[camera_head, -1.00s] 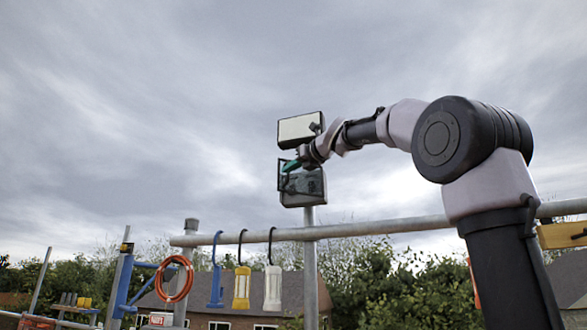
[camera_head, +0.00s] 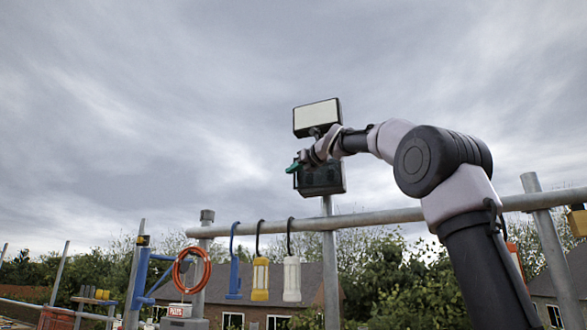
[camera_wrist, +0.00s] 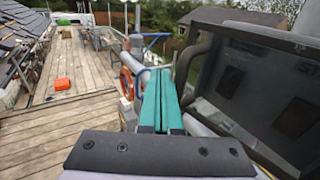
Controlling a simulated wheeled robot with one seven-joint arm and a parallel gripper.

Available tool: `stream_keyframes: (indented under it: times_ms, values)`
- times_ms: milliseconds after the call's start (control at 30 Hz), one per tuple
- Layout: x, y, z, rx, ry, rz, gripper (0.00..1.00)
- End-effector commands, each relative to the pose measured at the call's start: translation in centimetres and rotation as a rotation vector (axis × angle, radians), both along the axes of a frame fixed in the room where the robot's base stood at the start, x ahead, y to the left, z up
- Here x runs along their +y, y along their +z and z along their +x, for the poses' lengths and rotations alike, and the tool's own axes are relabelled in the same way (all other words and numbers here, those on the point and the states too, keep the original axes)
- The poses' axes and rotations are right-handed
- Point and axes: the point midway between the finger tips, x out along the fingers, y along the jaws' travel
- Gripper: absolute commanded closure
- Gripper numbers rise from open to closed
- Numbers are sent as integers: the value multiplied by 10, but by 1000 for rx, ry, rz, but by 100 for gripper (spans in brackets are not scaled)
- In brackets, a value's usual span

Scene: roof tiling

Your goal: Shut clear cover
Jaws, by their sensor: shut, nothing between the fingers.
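The box (camera_head: 328,179) is dark and sits on a grey post below a white-faced lamp panel. The clear cover (camera_wrist: 250,85), a dark-framed see-through pane, fills the right of the wrist view. Dark rectangles show behind or in it. In the head view it no longer stands out beside the box, but I cannot tell whether it lies fully flush. My gripper (camera_head: 293,167) is at the box's left edge, its teal fingers pressed together and empty. They also show in the wrist view (camera_wrist: 172,75), just left of the cover's frame; contact is unclear.
The white-faced lamp panel (camera_head: 317,117) stands right above the box. An orange hose coil (camera_head: 191,268) hangs further left. Open sky lies left of the box.

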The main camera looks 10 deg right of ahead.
Motion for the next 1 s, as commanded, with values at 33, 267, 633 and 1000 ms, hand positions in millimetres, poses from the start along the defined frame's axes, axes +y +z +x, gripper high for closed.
stream_keyframes:
  times_ms: [33, 267, 633, 1000]
  values:
    - [0, 0, 2, 0, 0, 0, 100]
    - [0, 0, 7, 0, 0, 0, 100]
    - [-1, 0, 9, 0, 0, -1, 100]
    - [-4, 0, 7, 0, 0, -1, 100]
